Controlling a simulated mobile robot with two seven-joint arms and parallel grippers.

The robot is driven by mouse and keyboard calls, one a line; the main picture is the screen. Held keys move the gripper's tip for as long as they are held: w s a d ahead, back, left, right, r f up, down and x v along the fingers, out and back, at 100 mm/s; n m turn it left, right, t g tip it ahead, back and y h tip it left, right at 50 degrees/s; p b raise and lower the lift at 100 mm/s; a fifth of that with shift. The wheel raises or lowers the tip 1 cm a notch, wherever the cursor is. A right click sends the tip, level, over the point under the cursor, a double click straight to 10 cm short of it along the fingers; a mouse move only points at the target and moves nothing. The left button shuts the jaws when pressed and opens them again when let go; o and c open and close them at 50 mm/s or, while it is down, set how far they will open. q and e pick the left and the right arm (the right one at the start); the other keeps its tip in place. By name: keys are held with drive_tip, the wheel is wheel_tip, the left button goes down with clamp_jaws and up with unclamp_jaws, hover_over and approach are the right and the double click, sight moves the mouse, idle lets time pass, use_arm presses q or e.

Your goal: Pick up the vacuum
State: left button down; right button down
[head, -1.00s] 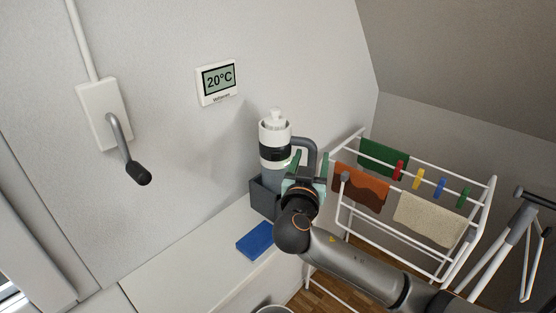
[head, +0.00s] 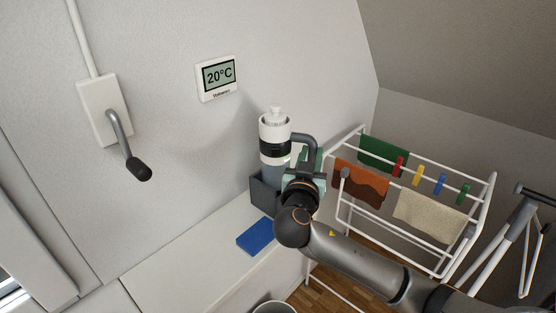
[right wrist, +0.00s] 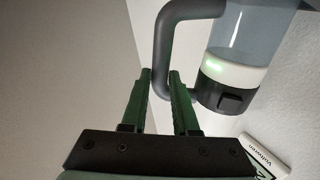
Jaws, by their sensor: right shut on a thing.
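The vacuum (head: 274,131) is an upright handheld one with a white top, a black band and a greyish lower part. It stands in a dark grey holder (head: 264,194) on the white ledge against the wall. Its grey looped handle (head: 305,138) is on its right side. My right gripper (head: 312,158) is shut on this handle. In the right wrist view, the green fingers (right wrist: 161,76) sit on either side of the handle (right wrist: 162,45), beside the clear body of the vacuum (right wrist: 240,35). My left gripper is not in view.
A blue sponge-like block (head: 255,236) lies on the ledge (head: 190,272) in front of the holder. A white drying rack (head: 440,268) with cloths and pegs stands close on the right. A thermostat (head: 217,77) and a crank handle (head: 133,160) are on the wall.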

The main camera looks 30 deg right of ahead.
wheel_tip(320, 180, up, 21)
drive_tip(key=p, duration=0.3)
drive_tip(key=shift+r, duration=0.2)
idle(1.4)
idle(1.3)
